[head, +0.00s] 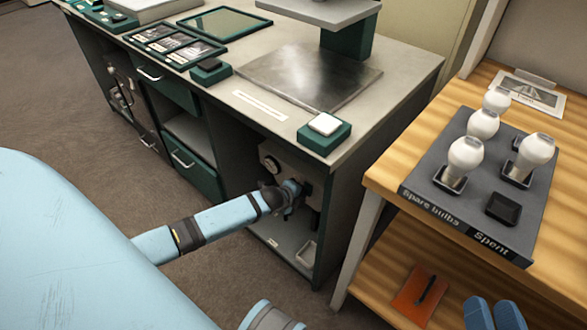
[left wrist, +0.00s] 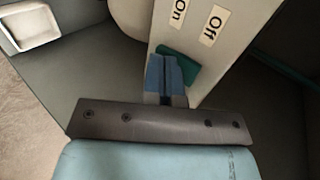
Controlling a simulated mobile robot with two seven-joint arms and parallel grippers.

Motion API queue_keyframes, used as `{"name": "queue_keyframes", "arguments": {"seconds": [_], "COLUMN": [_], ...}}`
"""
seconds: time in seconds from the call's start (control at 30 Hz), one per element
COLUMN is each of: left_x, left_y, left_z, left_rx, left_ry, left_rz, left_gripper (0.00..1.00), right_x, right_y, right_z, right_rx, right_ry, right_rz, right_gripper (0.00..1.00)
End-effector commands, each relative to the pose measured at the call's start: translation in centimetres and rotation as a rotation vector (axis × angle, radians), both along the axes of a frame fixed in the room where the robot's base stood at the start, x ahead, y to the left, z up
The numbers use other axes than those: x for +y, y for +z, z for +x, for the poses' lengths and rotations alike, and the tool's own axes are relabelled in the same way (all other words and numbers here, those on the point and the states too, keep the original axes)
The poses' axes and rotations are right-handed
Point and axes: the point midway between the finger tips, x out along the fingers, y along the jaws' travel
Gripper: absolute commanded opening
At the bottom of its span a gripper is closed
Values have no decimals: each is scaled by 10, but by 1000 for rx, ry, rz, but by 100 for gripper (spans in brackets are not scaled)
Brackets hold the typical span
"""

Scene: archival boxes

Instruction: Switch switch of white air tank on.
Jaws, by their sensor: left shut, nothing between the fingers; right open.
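The pale panel (head: 276,158) with a round gauge stands in the open bay under the bench. In the left wrist view the panel (left wrist: 193,52) carries an "On" label and an "Off" label side by side. A teal switch (left wrist: 183,64) shows below the labels, partly hidden behind my fingers. I cannot tell which way it is set. My left gripper (head: 306,188) reaches into the bay; its blue fingers (left wrist: 164,74) are shut, empty, and overlap the switch in view. Contact is unclear. My right gripper (head: 494,313) is open and empty at the bottom right, partly cut off.
The grey bench (head: 400,82) stands above the bay, with a green block with a white top (head: 324,128) near its edge. The bay has side walls and a white tray (left wrist: 30,24). A wooden table (head: 393,170) with a bulb rack (head: 475,222) is at the right.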

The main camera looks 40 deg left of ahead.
Motion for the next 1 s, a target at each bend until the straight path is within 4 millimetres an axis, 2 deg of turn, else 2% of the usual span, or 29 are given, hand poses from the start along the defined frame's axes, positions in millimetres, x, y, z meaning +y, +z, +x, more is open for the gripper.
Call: {"name": "queue_keyframes", "arguments": {"seconds": [0.4, 0.6, 0.7, 0.77, 1.0], "left_x": [0, -1, -1, 0, 0], "left_y": [-1, -10, -4, -7, -13], "left_z": [3, 10, 12, 13, 15], "left_rx": [-5, -122, -139, -139, -139], "left_ry": [1, 1, 0, 0, 3], "left_rz": [-1, -10, -9, -9, -10], "left_gripper": [0, 0, 0, 0, 0], "right_x": [0, 1, 0, 0, -1], "right_y": [-3, -17, 6, 12, 14], "right_z": [0, 0, 0, 0, 0], "right_rx": [8, 39, 6, -15, -41], "right_ry": [3, 19, 2, -6, -15], "right_rz": [-5, -29, -3, 10, 23], "right_gripper": [43, 43, 43, 43, 43]}}
